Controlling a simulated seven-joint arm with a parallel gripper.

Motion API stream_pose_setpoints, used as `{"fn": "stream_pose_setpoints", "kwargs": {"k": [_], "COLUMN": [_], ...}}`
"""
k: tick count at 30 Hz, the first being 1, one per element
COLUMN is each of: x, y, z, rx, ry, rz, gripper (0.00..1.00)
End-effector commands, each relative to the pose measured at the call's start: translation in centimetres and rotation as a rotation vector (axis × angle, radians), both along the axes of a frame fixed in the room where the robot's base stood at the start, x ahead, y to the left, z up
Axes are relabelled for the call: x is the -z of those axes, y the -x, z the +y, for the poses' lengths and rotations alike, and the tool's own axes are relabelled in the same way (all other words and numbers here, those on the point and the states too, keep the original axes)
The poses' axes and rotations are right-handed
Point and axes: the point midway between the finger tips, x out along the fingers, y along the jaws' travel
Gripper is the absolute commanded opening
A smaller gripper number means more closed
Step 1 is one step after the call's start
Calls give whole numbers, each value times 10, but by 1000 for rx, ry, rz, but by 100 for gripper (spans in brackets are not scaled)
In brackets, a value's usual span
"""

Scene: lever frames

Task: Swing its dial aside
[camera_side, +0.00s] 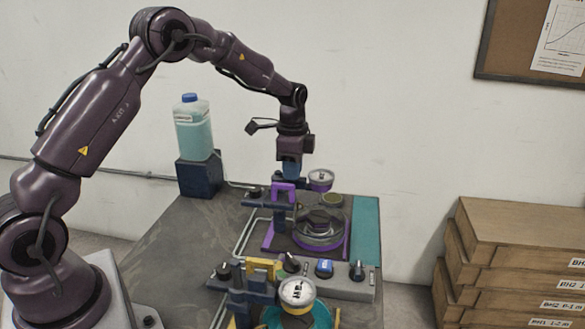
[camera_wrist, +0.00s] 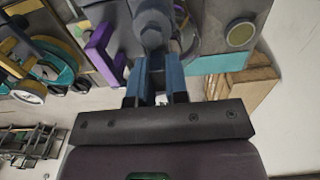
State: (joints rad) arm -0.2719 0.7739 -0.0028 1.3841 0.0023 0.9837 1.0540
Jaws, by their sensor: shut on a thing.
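The purple-rimmed dial (camera_side: 320,178) has a pale face and stands at the back of the purple lever frame (camera_side: 262,246), just right of my gripper. My gripper (camera_side: 291,176) points down behind the upright purple bracket (camera_side: 278,192). In the wrist view my gripper's blue fingers (camera_wrist: 156,92) are shut on a dark grey knobbed part (camera_wrist: 152,28). The purple bracket also shows there, left of the fingers (camera_wrist: 100,48). The side view does not show the grip clearly. I cannot tell how the gripped part joins the dial.
A second frame with a yellow bracket (camera_side: 264,268) and a white dial (camera_side: 297,292) stands nearer the camera. A grey control box (camera_side: 345,287) lies between the frames. A blue-capped bottle (camera_side: 194,133) stands at the back left. Wooden boxes (camera_side: 515,222) are stacked at right.

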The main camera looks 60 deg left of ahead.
Motion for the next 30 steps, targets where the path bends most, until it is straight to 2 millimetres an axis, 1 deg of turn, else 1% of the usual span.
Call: {"fn": "stream_pose_setpoints", "kwargs": {"k": [5, 11, 17, 30], "x": [0, 0, -1, -1], "y": [-1, -2, -6, -10], "z": [1, 3, 7, 20], "rx": [-21, -107, -263, -680], "ry": [0, 0, -1, -1], "rz": [0, 0, -1, -1], "gripper": [0, 0, 0, 0]}}
